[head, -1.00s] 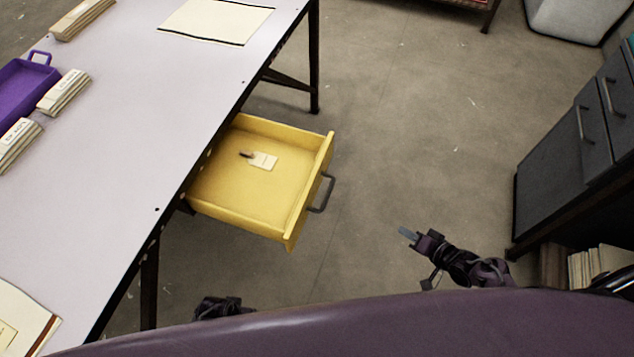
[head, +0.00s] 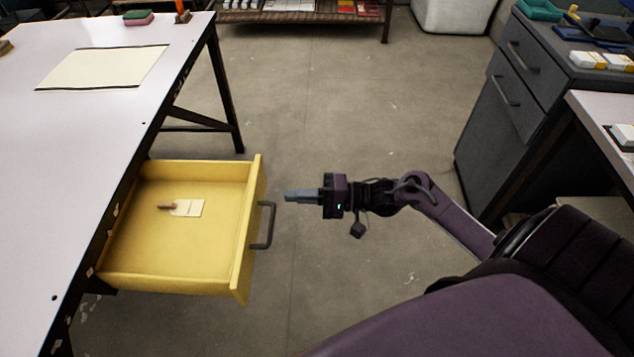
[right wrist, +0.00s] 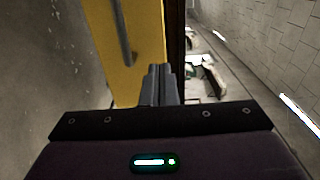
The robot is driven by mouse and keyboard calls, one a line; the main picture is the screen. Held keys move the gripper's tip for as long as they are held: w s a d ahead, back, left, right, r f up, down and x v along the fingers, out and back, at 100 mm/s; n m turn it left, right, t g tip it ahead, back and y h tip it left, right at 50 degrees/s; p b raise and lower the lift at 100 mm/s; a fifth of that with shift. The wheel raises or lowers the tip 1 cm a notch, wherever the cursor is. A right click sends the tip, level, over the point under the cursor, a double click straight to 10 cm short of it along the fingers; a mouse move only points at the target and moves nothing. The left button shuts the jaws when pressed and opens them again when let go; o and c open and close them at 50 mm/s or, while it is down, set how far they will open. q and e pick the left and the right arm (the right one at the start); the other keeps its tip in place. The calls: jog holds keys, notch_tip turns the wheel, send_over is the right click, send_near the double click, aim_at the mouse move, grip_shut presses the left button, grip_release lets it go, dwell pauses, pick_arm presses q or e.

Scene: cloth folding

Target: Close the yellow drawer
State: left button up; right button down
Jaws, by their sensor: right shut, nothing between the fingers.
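The yellow drawer (head: 180,262) is pulled out from under the table at the left in the head view. A small tag-like item (head: 187,208) lies inside it. Its dark handle (head: 265,225) is on the front panel, facing right. My right gripper (head: 287,196) is shut and empty, a short gap to the right of the handle and pointing left at it. In the right wrist view the shut fingers (right wrist: 159,84) point toward the yellow drawer front (right wrist: 142,40), with the handle (right wrist: 123,35) to the left of the fingertips. My left gripper is not in view.
The white table (head: 75,130) stands above the drawer, with a cream sheet (head: 105,67) on it. A grey cabinet (head: 520,90) and another table are at the right. Open concrete floor (head: 320,100) lies between them. A low shelf (head: 300,15) stands at the back.

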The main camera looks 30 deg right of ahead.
aim_at(255, 195)
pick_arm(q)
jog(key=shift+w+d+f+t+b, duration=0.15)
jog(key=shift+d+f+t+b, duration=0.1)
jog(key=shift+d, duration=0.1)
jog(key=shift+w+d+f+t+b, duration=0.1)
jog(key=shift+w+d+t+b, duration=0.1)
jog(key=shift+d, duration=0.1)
pick_arm(e)
jog(key=x, duration=0.6)
jog(key=shift+w+a, duration=0.1)
